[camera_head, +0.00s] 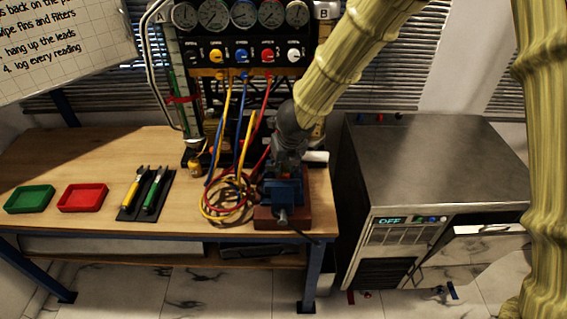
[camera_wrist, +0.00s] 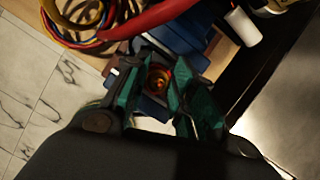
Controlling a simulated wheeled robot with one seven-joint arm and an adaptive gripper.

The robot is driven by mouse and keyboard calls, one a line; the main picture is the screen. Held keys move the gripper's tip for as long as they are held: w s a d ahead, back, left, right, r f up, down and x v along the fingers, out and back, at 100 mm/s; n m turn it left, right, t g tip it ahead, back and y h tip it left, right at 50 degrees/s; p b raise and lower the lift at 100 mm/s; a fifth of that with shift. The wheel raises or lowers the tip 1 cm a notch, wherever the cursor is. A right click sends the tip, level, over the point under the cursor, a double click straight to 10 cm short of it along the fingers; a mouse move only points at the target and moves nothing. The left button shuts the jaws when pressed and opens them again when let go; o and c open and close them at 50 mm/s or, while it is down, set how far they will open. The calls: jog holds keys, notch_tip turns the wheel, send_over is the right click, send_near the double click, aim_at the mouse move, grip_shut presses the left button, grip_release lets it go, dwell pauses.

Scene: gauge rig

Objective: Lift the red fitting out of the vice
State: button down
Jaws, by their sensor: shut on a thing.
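The blue vice (camera_head: 284,190) stands on a reddish-brown block near the right front of the workbench. It also shows in the wrist view (camera_wrist: 176,38). The red fitting (camera_wrist: 158,80) shows in the wrist view as a small round red and brass piece between my fingers. My gripper (camera_wrist: 160,88) is shut on it, with a dark green finger on each side. I cannot tell whether the fitting still sits between the vice jaws.
Coiled red, yellow and blue hoses (camera_head: 229,198) lie left of the vice, hanging from a gauge panel (camera_head: 245,52) behind. A white cylinder (camera_wrist: 243,27) lies beside the vice. Left are green (camera_head: 30,199) and red (camera_head: 82,197) trays and tools on a black mat (camera_head: 145,194). A metal cabinet (camera_head: 430,165) stands right.

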jog(key=shift+w+r+p, duration=0.15)
jog(key=shift+w+p, duration=0.25)
jog(key=shift+w, duration=0.05)
dwell(0.5)
jog(key=shift+r, duration=0.25)
jog(key=shift+r+p, duration=3.9)
jog(key=shift+r, duration=0.15)
